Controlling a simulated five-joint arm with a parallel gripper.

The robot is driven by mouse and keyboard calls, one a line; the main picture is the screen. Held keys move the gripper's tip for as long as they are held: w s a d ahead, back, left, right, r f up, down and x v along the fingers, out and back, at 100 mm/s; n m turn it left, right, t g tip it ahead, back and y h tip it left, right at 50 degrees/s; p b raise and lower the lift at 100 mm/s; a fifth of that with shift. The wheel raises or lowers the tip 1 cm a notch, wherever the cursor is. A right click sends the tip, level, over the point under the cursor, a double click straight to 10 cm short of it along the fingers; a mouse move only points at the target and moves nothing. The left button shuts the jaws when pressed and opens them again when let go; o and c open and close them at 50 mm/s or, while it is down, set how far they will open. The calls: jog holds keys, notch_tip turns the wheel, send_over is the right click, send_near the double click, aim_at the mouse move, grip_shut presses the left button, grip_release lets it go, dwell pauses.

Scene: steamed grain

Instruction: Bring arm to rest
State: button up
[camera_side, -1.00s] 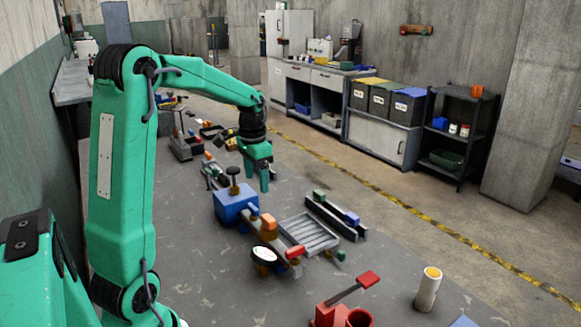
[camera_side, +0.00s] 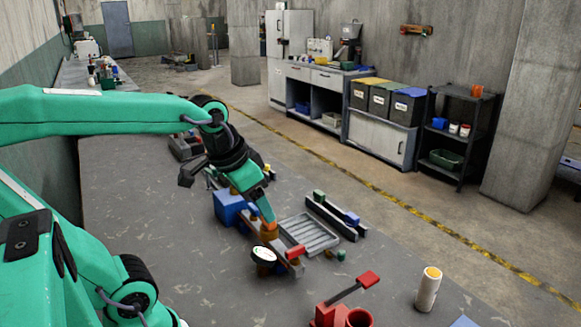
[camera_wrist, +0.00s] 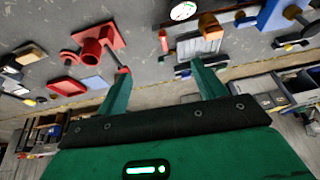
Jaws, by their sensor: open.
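My green gripper (camera_side: 266,208) is open in the side view, tilted down and to the right, over or in front of the orange block by the blue box (camera_side: 229,207). The side view does not show whether it touches anything. In the wrist view its two green fingers (camera_wrist: 160,85) stand wide apart, with nothing held between them. The orange block (camera_wrist: 209,27) and the blue box (camera_wrist: 284,12) show past the fingers at the upper right. A round white dial (camera_side: 263,254) is below the gripper in the side view.
A grey slatted tray (camera_side: 309,233) and a dark rail (camera_side: 332,217) lie right of the gripper. A red lever device (camera_side: 325,314) and a white cylinder (camera_side: 428,288) stand nearer the front.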

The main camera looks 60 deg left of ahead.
jog(key=shift+t, duration=0.5)
jog(key=s+d, duration=0.1)
jog(key=s+d+f, duration=0.1)
jog(key=s+d, duration=0.1)
jog(key=shift+s, duration=0.3)
